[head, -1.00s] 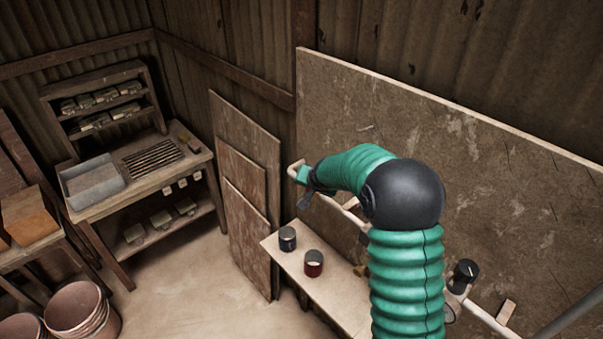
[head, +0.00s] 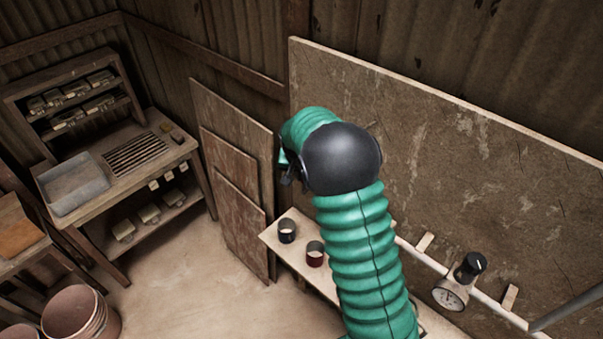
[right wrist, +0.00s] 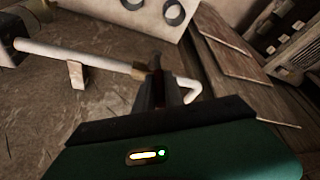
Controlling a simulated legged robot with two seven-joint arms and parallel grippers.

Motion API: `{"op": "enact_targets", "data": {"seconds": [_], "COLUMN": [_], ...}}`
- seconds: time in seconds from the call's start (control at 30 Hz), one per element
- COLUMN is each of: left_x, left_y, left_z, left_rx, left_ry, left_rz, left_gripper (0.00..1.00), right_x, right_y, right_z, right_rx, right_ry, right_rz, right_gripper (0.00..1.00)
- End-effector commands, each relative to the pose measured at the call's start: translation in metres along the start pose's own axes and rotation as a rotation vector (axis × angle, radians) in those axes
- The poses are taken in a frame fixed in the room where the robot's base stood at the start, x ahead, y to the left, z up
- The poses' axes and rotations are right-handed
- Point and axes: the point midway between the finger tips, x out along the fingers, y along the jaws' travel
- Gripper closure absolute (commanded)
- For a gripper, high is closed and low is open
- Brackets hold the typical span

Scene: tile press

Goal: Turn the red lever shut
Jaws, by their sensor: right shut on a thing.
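My right arm (head: 356,240), green and ribbed with a black joint, comes up from the bottom of the head view and bends away. It hides the lever and most of its gripper there. In the right wrist view my right gripper (right wrist: 158,78) is shut at the pale pipe, close to the pipe's bent end (right wrist: 191,92). A narrow dark red piece, the red lever (right wrist: 157,91), shows between the fingers; most of it is covered, so its angle is hard to tell. My left gripper is not in view.
The pipe (head: 486,300) runs along the board (head: 430,160), with a gauge (head: 450,294) and black knob (head: 473,264). A dark cup (head: 287,230) and red cup (head: 316,253) stand on a narrow bench (head: 275,240).

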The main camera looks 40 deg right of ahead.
Motion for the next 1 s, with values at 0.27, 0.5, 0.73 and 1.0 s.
{"op": "enact_targets", "data": {"seconds": [0.27,0.5,0.73,1.0], "left_x": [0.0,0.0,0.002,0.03], "left_y": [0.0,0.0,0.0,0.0], "left_z": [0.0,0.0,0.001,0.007], "left_rx": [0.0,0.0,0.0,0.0], "left_ry": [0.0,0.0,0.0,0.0], "left_rz": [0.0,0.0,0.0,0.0], "left_gripper": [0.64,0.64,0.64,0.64], "right_x": [0.0,0.0,-0.003,-0.057], "right_y": [-0.001,0.0,0.0,-0.002], "right_z": [0.0,0.0,0.0,0.001], "right_rx": [-0.003,-0.002,-0.001,-0.001], "right_ry": [0.002,0.001,0.003,0.008], "right_rz": [-0.002,-0.002,-0.003,-0.007], "right_gripper": [0.81,0.65,0.65,0.65]}}
